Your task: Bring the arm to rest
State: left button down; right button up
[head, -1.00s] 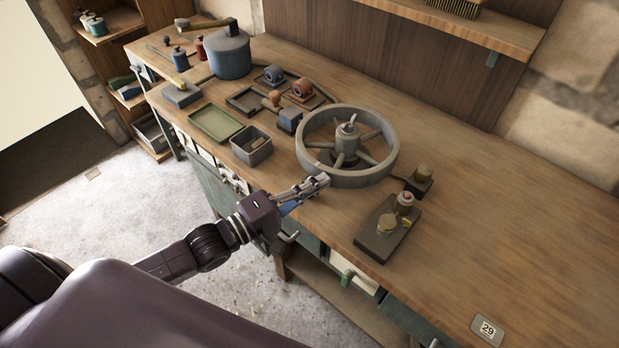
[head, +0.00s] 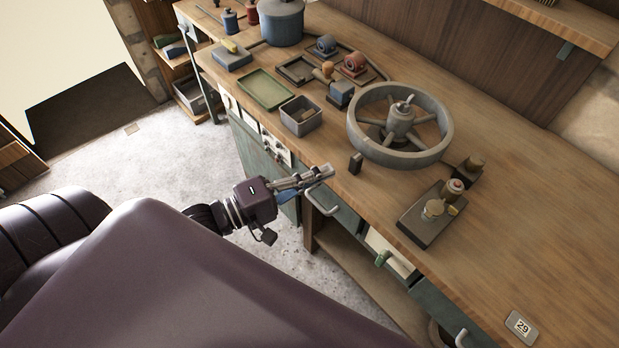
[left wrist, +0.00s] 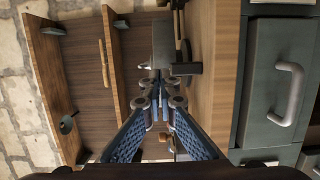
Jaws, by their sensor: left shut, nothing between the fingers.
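My left gripper (head: 326,172) shows in the head view at the front edge of the workbench (head: 520,210), in front of the large grey spoked wheel (head: 445,148) and apart from it. Its fingers are together with nothing between them. In the left wrist view the gripper (left wrist: 158,78) points away from the camera, its blue-padded linkages closing toward the middle. My right gripper is in neither view.
A dark plate with small fittings (head: 420,226) lies right of the wheel. A green tray (head: 265,90), a grey bin (head: 300,116) and a blue pot (head: 282,22) stand to the left. Drawer handles (head: 322,204) jut from the bench front. Open floor (head: 120,165) lies left.

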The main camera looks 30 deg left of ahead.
pick_arm(q)
jog(key=s+a+f+m+g+y, duration=0.1)
jog(key=s+a+f+m+y, duration=0.3)
jog(key=f, duration=0.7)
jog(key=a+f+n+g+y, duration=0.1)
jog(key=a+f+g, duration=0.1)
jog(key=a+f, duration=0.65)
jog(key=s+a+f+m+g+y, duration=0.1)
jog(key=s+a+f+m+y, duration=0.15)
jog(key=f, duration=1.05)
jog(key=s+d+f+m+g+y, duration=0.1)
jog(key=s+f+m+g+y, duration=0.3)
jog(key=s+f, duration=0.9)
jog(key=s+d+f+m+g+h, duration=0.1)
jog(key=s+d+f+m+g, duration=0.1)
jog(key=s, duration=0.5)
jog(key=s+d+f+m+g, duration=0.2)
jog(key=s+d+f+g, duration=0.2)
jog(key=s+d+f, duration=0.3)
notch_tip(320, 180, down, 2)
jog(key=shift+s+f+h, duration=0.1)
jog(key=shift+s+h, duration=0.25)
jog(key=shift+s, duration=0.05)
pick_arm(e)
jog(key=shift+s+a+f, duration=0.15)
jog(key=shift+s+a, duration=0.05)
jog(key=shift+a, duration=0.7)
